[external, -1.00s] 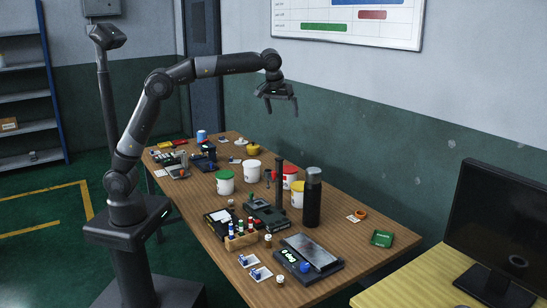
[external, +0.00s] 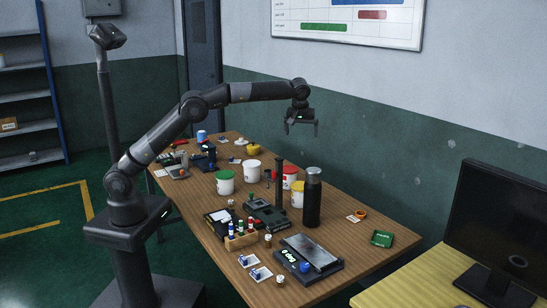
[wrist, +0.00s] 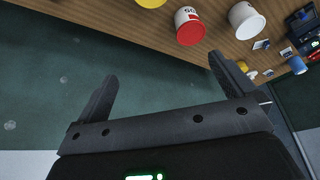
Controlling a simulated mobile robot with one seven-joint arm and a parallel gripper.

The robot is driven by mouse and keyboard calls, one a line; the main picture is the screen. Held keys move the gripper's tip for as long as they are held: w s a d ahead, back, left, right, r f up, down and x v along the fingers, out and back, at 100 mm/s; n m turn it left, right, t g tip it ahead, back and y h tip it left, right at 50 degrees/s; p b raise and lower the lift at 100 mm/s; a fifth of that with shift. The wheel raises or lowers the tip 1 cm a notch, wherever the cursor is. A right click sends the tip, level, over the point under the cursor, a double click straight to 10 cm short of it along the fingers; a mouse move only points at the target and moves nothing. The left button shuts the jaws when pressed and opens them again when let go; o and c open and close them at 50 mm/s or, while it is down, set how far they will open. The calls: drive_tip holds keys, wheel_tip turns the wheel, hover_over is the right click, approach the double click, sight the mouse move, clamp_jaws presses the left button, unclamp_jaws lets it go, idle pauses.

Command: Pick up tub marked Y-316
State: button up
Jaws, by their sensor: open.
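Several white tubs stand on the wooden table: a green-lidded tub (external: 225,184), a plain white tub (external: 252,172), a red-lidded tub (external: 290,175) and a yellow-lidded tub (external: 297,196). The wrist view shows the red-lidded tub (wrist: 190,28), a white tub (wrist: 246,20) and part of a yellow lid (wrist: 151,3). I cannot read Y-316 on any tub; the red-lidded one bears a partly visible dark marking. My gripper (external: 301,130) is open and empty, in the air above the table's wall side. In the wrist view its fingers (wrist: 160,75) frame mostly green wall.
A tall black bottle (external: 312,200) and a dark post (external: 280,185) stand beside the tubs. A vial rack (external: 241,242) and a scale (external: 308,262) are nearer. The wall is close behind.

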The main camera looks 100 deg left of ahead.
approach(301, 184)
drive_tip(key=shift+s+f, duration=0.1)
drive_tip(key=shift+f, duration=0.45)
drive_tip(key=x, duration=0.5)
drive_tip(key=shift+f, duration=0.25)
drive_tip(key=shift+x, duration=2.75)
drive_tip(key=shift+r, duration=0.1)
drive_tip(key=shift+c, duration=0.4)
drive_tip(key=c, duration=1)
